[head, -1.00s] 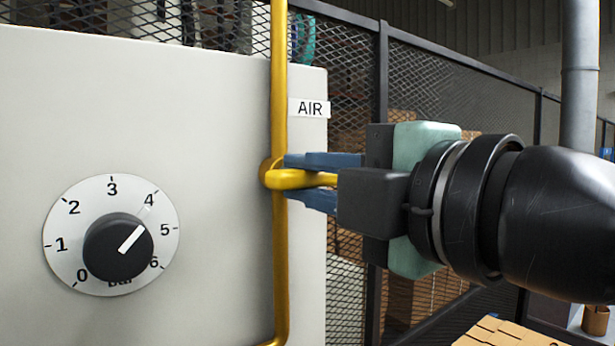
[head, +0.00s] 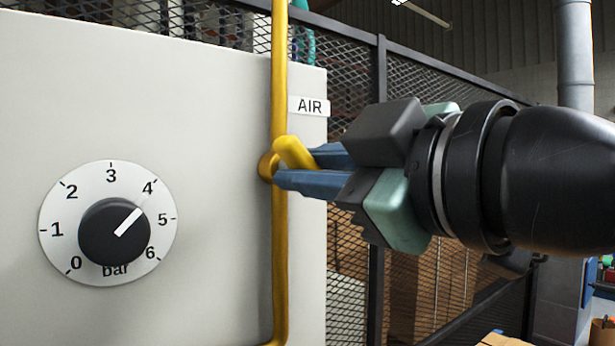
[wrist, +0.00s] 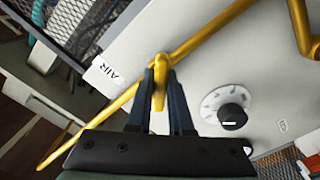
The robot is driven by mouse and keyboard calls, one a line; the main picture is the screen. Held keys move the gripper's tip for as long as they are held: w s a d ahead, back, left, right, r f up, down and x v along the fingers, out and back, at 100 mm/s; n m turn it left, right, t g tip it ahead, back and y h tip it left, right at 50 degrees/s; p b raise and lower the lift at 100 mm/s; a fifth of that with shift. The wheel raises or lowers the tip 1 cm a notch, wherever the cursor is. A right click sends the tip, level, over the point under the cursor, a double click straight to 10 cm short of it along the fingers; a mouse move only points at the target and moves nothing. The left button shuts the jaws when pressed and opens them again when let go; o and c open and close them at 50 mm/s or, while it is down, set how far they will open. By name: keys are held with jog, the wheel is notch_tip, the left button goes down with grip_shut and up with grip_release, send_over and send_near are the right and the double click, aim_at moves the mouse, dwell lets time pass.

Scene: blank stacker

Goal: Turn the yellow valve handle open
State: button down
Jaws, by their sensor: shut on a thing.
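The yellow valve handle (head: 294,152) sits on a yellow pipe (head: 280,240) that runs up the front of a pale cabinet. In the head view the handle is tilted, its upper end leaning up and to the left along the pipe. My gripper (head: 312,170) comes from the right, rolled, with its blue fingers shut on the handle. In the wrist view the handle (wrist: 159,88) stands between the two fingers. Part of the handle is hidden behind the near finger.
A pale cabinet (head: 150,110) carries a round dial (head: 115,222) marked in bar, left of the pipe. An AIR label (head: 309,106) is right of the pipe. A dark mesh fence (head: 450,130) stands behind my arm, with boxes beyond it.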

jog(key=m, duration=0.4)
jog(key=shift+m+b, duration=0.3)
jog(key=shift+r+m, duration=0.1)
jog(key=shift+m, duration=1.9)
jog(key=c, duration=0.8)
grip_release()
